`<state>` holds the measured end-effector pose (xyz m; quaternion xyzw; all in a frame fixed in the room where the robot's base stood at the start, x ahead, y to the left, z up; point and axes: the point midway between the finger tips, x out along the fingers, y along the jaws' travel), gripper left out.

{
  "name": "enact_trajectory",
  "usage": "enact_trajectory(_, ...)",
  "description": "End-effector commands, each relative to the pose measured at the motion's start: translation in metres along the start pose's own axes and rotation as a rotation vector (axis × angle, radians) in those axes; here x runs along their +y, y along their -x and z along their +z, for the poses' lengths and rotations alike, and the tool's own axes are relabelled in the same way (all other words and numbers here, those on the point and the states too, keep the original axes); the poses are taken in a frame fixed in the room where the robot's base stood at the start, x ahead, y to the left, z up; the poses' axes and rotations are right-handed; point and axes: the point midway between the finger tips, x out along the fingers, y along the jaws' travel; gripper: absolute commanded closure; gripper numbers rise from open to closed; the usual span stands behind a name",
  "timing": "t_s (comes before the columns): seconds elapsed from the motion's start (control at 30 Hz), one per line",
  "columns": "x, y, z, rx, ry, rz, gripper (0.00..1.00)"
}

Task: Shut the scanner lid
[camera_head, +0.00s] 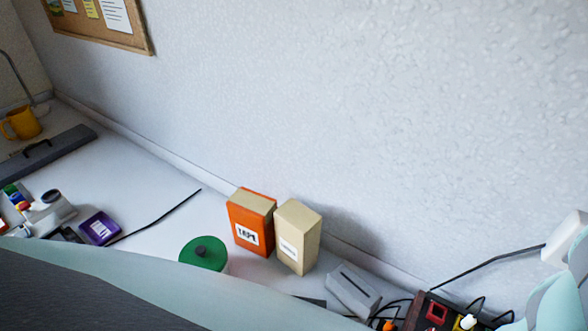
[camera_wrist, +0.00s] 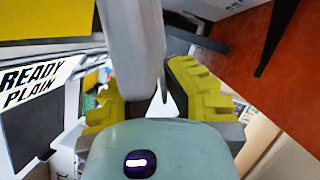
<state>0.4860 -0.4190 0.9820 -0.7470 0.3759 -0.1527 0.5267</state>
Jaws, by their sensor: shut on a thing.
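In the wrist view my gripper (camera_wrist: 160,95) has ridged yellow finger pads, one on each side. It is shut on a light grey part (camera_wrist: 134,45) that runs up between the pads to the top edge. I cannot tell whether this part is the scanner lid; its far end is out of view. My gripper is not in the head view. No scanner or lid can be made out with certainty in the head view.
In the head view an orange box (camera_head: 247,222), a beige box (camera_head: 297,237) and a green-lidded round container (camera_head: 203,254) stand by the wall. A purple item (camera_head: 98,228) and an orange mug (camera_head: 22,123) are left. Cables and a dark power box (camera_head: 432,314) are right.

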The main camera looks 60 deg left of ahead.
Motion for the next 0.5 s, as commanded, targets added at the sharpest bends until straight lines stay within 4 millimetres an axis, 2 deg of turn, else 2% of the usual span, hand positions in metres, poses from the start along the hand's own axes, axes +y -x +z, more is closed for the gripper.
enact_trajectory(0.03, 0.018, -0.002, 0.005, 0.001, -0.027, -0.011, 1.0)
enact_trajectory(0.5, 0.063, -0.003, 0.009, -0.002, -0.228, -0.094, 1.0)
